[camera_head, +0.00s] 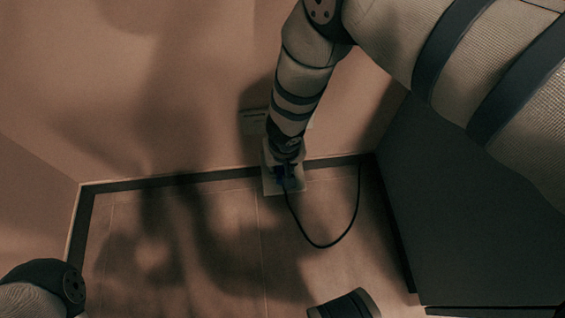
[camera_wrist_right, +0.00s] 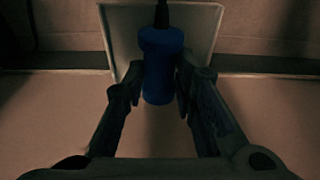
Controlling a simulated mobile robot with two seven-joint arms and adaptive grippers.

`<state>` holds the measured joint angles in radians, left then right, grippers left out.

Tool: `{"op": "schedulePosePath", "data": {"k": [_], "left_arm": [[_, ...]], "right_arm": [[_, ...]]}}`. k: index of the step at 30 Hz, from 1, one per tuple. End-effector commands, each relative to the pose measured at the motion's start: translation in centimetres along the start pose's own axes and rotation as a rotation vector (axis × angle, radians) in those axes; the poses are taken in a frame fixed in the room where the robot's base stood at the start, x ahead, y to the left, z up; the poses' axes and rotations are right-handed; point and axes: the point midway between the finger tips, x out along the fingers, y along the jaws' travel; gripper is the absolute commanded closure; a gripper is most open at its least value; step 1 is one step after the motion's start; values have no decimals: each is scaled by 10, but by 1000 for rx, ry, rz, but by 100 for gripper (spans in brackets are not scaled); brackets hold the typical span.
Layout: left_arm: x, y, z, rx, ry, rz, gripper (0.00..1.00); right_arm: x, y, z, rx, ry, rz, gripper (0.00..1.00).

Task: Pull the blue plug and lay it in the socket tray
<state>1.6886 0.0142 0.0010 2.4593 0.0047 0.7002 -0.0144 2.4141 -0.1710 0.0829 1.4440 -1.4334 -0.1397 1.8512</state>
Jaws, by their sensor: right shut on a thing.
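The blue plug (camera_wrist_right: 161,68) is between the two fingers of my right gripper (camera_wrist_right: 157,83), which is shut on it. In the head view the plug (camera_head: 280,173) is small and dark, partly covered by the gripper (camera_head: 284,172). The pale square socket tray (camera_wrist_right: 116,45) is behind the plug in the wrist view. In the head view the tray (camera_head: 271,188) is at the foot of the wall, directly under the gripper. I cannot tell whether the plug touches it. My left gripper is out of view; only part of that arm shows at the lower left.
A black cable (camera_head: 328,246) loops from the plug over the floor to the wall's foot. A dark cabinet-like block (camera_head: 455,215) stands at the right. The floor (camera_head: 225,235) left of the cable is clear.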

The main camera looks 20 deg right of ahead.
Motion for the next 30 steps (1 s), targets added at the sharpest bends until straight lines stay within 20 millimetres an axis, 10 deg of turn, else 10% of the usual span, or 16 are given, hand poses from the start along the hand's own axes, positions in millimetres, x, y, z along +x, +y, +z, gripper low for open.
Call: {"op": "schedulePosePath", "data": {"k": [2,3,6,17,30], "left_arm": [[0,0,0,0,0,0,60],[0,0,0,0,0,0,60],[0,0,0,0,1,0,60],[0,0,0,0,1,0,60],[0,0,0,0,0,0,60]], "right_arm": [[0,0,0,0,0,0,100],[0,0,0,0,0,0,73],[0,0,0,0,0,0,51],[-7,-1,0,-3,1,0,51],[-109,0,-1,2,2,-1,51]]}}
